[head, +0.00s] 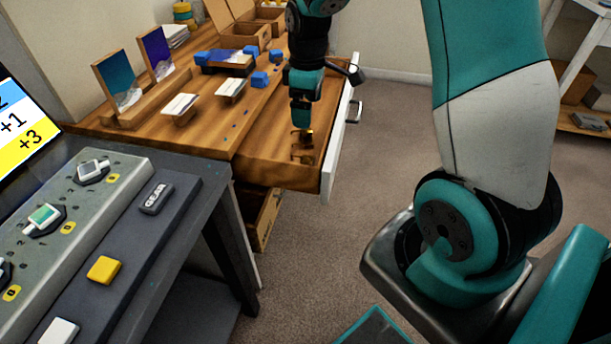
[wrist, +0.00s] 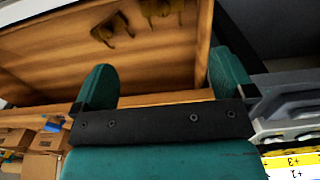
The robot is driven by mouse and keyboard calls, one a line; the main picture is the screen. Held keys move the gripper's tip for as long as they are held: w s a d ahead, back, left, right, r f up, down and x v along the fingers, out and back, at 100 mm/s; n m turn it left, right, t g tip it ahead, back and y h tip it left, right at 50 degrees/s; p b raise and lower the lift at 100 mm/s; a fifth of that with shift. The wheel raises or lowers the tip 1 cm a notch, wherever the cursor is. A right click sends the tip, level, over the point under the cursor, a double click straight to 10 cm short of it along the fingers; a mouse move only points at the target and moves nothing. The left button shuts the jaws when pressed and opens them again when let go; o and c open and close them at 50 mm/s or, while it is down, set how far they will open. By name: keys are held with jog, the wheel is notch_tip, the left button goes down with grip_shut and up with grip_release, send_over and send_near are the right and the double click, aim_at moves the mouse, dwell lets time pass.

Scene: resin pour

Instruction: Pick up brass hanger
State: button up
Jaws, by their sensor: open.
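Two small brass hangers lie in the open wooden drawer (head: 273,157). In the head view, one brass hanger (head: 306,138) is just below my gripper (head: 302,124), and a second one (head: 302,158) is a little nearer the camera. In the wrist view, one hanger (wrist: 111,33) is at the top left and another (wrist: 160,9) is at the top edge, partly cut off. My gripper's fingers (wrist: 163,80) are wide apart with nothing between them. The hangers lie beyond the fingertips, apart from them.
The drawer's white front (head: 336,150) and side walls surround the hangers. The wooden desk (head: 196,142) holds picture stands, blue blocks and cardboard boxes (head: 238,30). A grey control panel (head: 90,205) stands at the lower left.

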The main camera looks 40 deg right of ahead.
aim_at(307, 160)
notch_tip(307, 160, down, 12)
jog(key=shift+r+b, duration=0.15)
jog(key=shift+b, duration=0.5)
jog(key=f, duration=0.5)
jog(key=shift+a+f+b, duration=0.15)
jog(key=shift+a+b, duration=0.05)
jog(key=shift+b, duration=0.1)
jog(key=c, duration=0.8)
